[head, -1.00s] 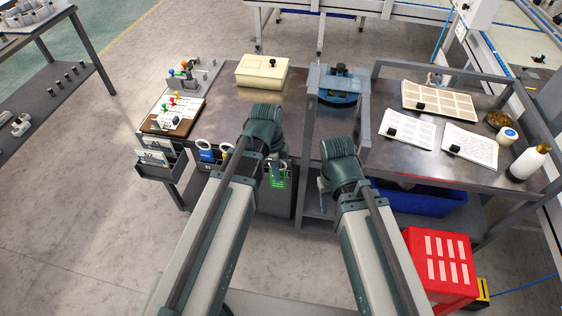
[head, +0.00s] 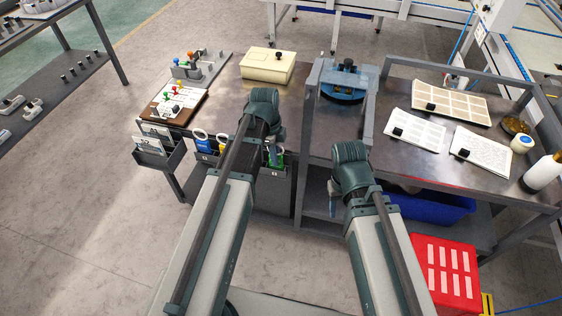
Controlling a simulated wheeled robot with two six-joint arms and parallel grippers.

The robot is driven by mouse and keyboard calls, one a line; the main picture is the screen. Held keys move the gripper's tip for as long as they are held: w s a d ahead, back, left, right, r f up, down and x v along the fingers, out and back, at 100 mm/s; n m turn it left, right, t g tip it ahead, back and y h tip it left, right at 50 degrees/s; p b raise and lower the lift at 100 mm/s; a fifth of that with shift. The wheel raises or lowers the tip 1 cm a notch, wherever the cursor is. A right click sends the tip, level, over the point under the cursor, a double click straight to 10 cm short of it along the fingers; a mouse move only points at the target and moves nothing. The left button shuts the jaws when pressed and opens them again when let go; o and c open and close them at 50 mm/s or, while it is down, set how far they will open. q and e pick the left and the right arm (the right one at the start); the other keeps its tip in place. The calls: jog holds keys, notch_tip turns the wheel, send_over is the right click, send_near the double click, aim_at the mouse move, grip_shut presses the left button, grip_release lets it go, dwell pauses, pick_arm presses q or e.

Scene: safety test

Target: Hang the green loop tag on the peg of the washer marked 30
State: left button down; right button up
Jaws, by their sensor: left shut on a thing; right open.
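The green loop tag (head: 277,159) shows as a small green patch at my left gripper (head: 272,150), at the front edge of the dark table. The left gripper is shut on the tag; the arm hides part of the grip and loop. A dark holder (head: 277,171) shows just below the tag; I cannot tell whether they touch. My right gripper (head: 332,200) is open and empty, low in front of the table's middle post. I cannot make out a washer marked 30 or its peg.
Blue (head: 201,141) and yellow-white (head: 223,143) loops stand in another front holder. A cream box (head: 267,66), a blue device (head: 343,84) and a board with coloured knobs (head: 175,102) are on the table. A red box (head: 446,275) stands at right.

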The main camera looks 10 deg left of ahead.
pick_arm(q)
jog(key=shift+f, duration=0.15)
jog(key=shift+a, duration=0.1)
jog(key=shift+f, duration=0.2)
jog(key=c, duration=1.1)
grip_release()
jog(key=shift+r, duration=0.1)
